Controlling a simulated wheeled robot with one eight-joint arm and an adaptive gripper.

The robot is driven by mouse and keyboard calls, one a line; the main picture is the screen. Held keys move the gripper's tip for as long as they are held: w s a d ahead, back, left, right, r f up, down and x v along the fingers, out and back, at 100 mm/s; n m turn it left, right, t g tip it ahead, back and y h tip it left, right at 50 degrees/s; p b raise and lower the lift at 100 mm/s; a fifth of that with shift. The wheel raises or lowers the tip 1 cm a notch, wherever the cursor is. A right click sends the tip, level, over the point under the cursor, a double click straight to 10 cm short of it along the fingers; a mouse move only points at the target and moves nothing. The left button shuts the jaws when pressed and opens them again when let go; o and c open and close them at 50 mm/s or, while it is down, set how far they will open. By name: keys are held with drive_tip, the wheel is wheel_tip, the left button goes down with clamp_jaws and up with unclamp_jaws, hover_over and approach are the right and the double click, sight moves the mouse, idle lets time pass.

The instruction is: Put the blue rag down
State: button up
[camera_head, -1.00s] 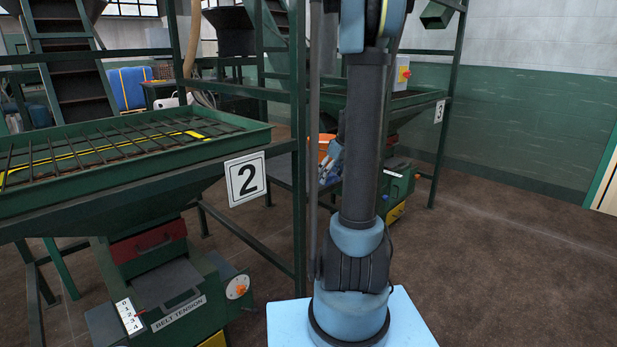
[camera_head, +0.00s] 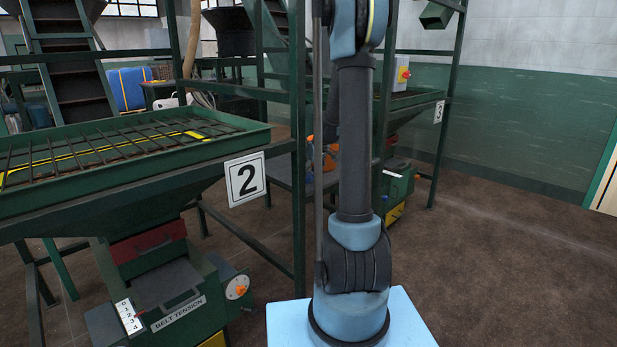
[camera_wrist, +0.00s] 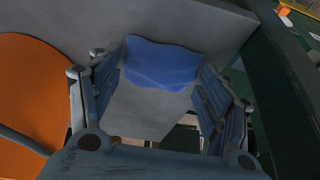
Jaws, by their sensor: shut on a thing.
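The blue rag (camera_wrist: 165,68) is between the fingertips of my gripper (camera_wrist: 160,62) in the wrist view. The fingers are shut on it, one at each side. A flat grey surface lies behind and below the rag. I cannot tell whether the rag touches it. In the head view, my arm hides the rag and the gripper.
An orange round object (camera_wrist: 35,95) is at the left in the wrist view, close to my gripper. A dark green beam (camera_wrist: 285,70) runs along the right. In the head view, the machine marked 2 (camera_head: 130,170) stands left and open floor (camera_head: 510,260) lies right.

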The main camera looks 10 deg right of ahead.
drive_tip(key=shift+f, duration=0.3)
drive_tip(key=o, duration=1.2)
drive_tip(key=v, duration=1.2)
drive_tip(key=shift+s+d, duration=0.1)
drive_tip(key=shift+d, duration=0.05)
